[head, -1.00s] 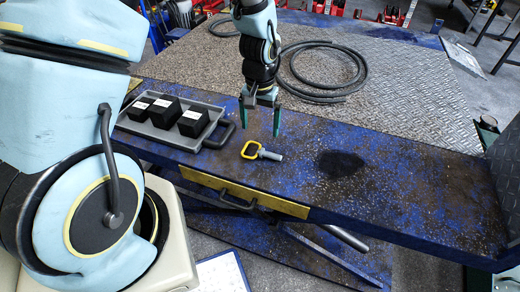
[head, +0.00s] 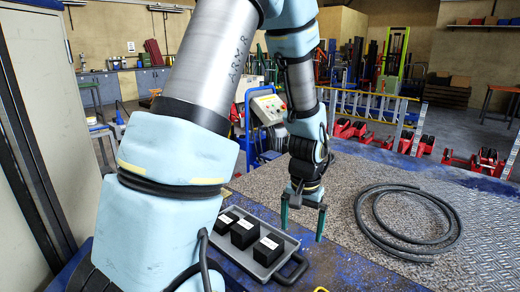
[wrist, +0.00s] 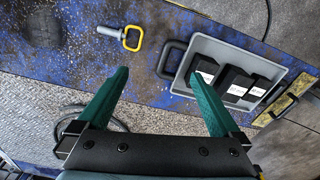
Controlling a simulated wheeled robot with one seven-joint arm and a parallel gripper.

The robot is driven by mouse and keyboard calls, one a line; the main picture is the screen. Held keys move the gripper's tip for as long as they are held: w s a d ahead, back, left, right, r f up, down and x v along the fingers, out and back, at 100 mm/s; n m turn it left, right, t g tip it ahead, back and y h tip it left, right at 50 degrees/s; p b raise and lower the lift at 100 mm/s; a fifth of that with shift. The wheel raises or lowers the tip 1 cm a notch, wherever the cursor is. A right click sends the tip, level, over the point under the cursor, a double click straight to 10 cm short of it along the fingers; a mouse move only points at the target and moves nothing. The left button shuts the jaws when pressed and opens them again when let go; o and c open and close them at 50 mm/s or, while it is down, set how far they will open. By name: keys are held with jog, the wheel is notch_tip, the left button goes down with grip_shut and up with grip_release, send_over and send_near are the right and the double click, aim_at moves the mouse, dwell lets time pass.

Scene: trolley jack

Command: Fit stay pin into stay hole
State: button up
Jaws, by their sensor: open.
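The stay pin is a grey pin with a yellow loop handle (wrist: 132,38). In the wrist view it lies on the blue worn table top (wrist: 75,65), beyond my fingertips. In the head view only a bit of its yellow handle (head: 321,289) shows at the bottom edge. My gripper (head: 304,225) has two green fingers spread wide with nothing between them. It hangs above the table beside the tray, and it also fills the near part of the wrist view (wrist: 155,100). I cannot make out the stay hole in either view.
A grey tray (head: 283,272) with a black handle holds 3 black boxes next to my gripper.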

jog(key=s+a+r+n+t, duration=0.1)
jog(key=a+r+n, duration=0.25)
jog(key=a, duration=0.55)
jog(key=s+a+r+n, duration=0.15)
jog(key=a+r, duration=0.35)
jog(key=a, duration=0.5)
jog(key=s+d+f+n+g+b, duration=0.1)
jog(key=d+f+n+b, duration=0.35)
jog(key=d+f, duration=0.8)
jog(key=s+d+f+n+g+b, duration=0.15)
jog(key=d+f+n+b, duration=0.35)
jog(key=d+f, duration=0.75)
jog(key=shift+n+t, duration=0.45)
jog(key=shift+n, duration=0.1)
jog(key=d+f, duration=0.1)
jog(key=f, duration=0.1)
jog(key=d+f, duration=0.1)
jog(key=f, duration=0.2)
jog(key=d+f, duration=0.1)
jog(key=f, duration=0.1)
jog(key=shift+w+d+f+p, duration=0.1)
jog(key=shift+d+f+p, duration=0.05)
jog(key=shift+d+p, duration=0.25)
jog(key=c, duration=1.5)
